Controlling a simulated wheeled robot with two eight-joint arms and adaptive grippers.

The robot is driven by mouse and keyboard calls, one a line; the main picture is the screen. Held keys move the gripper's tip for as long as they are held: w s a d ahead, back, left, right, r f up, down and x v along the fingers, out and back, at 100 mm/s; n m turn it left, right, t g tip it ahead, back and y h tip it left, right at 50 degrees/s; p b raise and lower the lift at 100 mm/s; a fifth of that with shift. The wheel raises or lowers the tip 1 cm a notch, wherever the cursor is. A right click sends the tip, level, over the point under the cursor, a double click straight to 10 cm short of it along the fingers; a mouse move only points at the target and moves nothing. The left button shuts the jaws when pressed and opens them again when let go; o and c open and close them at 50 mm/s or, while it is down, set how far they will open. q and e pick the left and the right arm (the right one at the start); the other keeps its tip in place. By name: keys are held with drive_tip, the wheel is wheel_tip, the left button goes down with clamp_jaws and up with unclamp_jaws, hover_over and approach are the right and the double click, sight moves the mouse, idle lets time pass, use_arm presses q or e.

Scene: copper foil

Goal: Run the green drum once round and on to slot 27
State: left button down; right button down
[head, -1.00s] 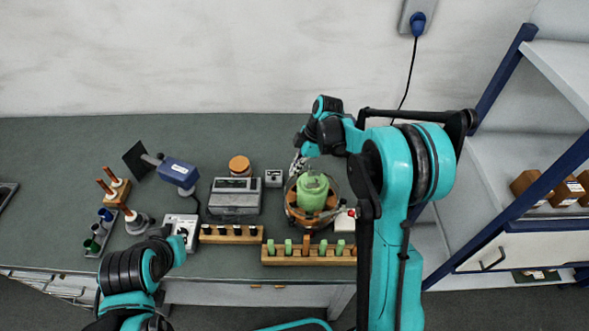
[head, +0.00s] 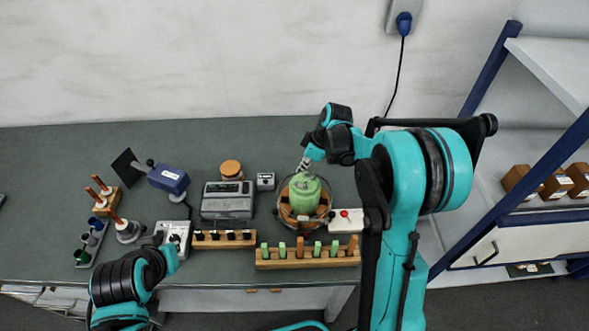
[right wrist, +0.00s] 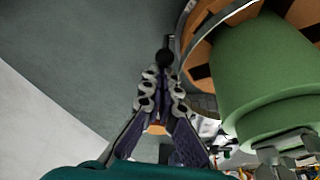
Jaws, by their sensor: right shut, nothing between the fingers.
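The green drum (head: 305,194) stands upright on a round wooden turntable (head: 288,214) with a thin rim around it. In the right wrist view the drum (right wrist: 265,75) fills the right side, beside the wooden disc (right wrist: 200,62). My right gripper (head: 304,164) is at the back edge of the turntable, behind the drum. In the right wrist view its fingers (right wrist: 164,72) are shut and empty, with their tips at a black ball knob (right wrist: 165,57) near the rim; I cannot tell whether they touch. Slot numbers are not readable. My left arm is at lower left, its fingers not visible.
A white box with a red button (head: 345,215) stands right of the turntable. A wooden rack with green pegs (head: 308,262) lies in front. A grey device (head: 227,203) and a small grey box (head: 265,181) stand left. Bench behind the turntable is clear.

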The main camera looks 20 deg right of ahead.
drive_tip(key=s+d+m+t+h, duration=0.1)
drive_tip(key=s+d+m+h, duration=0.3)
drive_tip(key=s+d+m, duration=0.4)
drive_tip(key=shift+s+m+t+h, duration=0.3)
drive_tip(key=shift+s+m, duration=1)
drive_tip(key=shift+m, duration=2.1)
drive_tip(key=shift+s+r, duration=0.1)
